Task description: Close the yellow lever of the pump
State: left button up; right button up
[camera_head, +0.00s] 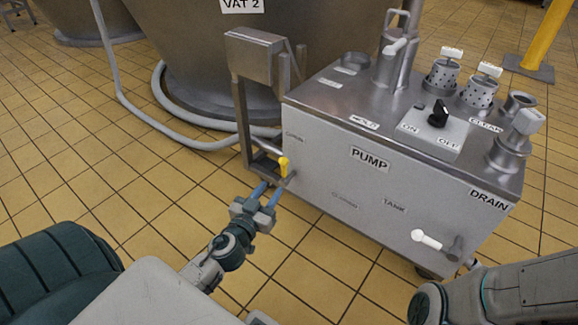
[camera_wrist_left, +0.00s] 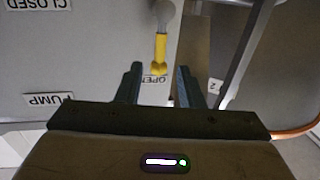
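The yellow lever (camera_head: 284,165) sits low at the left end of the pump's front face and points upward. In the left wrist view the yellow lever (camera_wrist_left: 160,47) points toward the OPEN label (camera_wrist_left: 153,79); a CLOSED label (camera_wrist_left: 38,4) is at the upper left. The pump (camera_head: 335,165) is a grey metal box. My left gripper (camera_head: 267,193) is open just in front of and below the lever. In the left wrist view the open fingers (camera_wrist_left: 158,84) stand apart, with the lever's tip ahead of the gap. My right gripper is out of view.
A white-handled lever (camera_head: 426,239) sticks out at the pump's lower right. A grey hose (camera_head: 135,110) crosses the floor. The tiled floor (camera_head: 110,190) at left is clear.

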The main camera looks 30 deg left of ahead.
aim_at(283, 172)
pick_arm(q)
jog(key=w, duration=0.3)
jog(key=w+p, duration=0.1)
jog(key=w, duration=0.2)
jog(key=w+a+p, duration=0.1)
jog(key=w, duration=0.2)
jog(key=shift+w+a, duration=0.1)
jog(key=shift+w, duration=0.2)
grip_shut()
